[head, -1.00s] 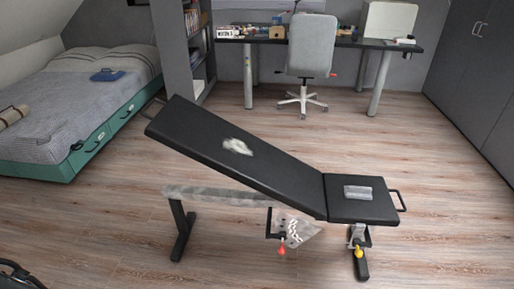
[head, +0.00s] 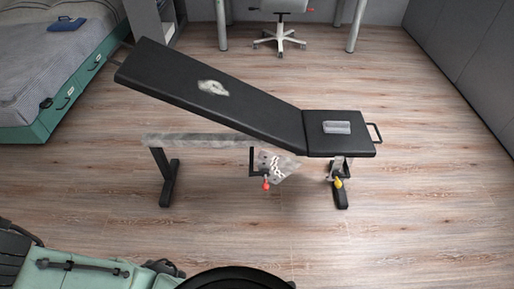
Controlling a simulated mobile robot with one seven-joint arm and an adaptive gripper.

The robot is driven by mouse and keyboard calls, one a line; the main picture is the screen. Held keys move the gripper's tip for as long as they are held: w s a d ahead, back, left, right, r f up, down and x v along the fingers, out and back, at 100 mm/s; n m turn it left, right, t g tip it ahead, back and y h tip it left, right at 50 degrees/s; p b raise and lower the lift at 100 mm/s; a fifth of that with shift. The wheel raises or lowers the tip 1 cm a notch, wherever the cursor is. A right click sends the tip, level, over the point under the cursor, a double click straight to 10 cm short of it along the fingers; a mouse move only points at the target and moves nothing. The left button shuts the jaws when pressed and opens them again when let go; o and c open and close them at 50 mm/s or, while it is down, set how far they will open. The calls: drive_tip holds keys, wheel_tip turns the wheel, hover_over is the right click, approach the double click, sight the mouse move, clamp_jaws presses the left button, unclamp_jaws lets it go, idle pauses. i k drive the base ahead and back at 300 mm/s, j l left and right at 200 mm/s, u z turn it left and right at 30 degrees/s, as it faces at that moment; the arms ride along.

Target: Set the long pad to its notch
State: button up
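The long pad (head: 180,86) is the black backrest of a workout bench in the middle of the head view. It slopes up to the left from the short flat seat pad (head: 350,144). A pale crumpled thing (head: 213,87) lies on the long pad. Below the pads, a metal plate with notches (head: 278,164) hangs on the frame, with a red knob (head: 266,184) beside it. A yellow knob (head: 338,183) is under the seat pad. I cannot tell which notch the long pad is in. My gripper is not in view.
A grey block (head: 337,127) lies on the seat pad. A bed (head: 60,80) with a teal drawer base is at the left, an office chair (head: 279,28) at the back, and dark cabinets (head: 480,70) at the right. The wooden floor around the bench is clear.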

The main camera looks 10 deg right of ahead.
sight(153, 69)
drive_tip(key=i+j, duration=1.1)
drive_tip(key=i, duration=0.15)
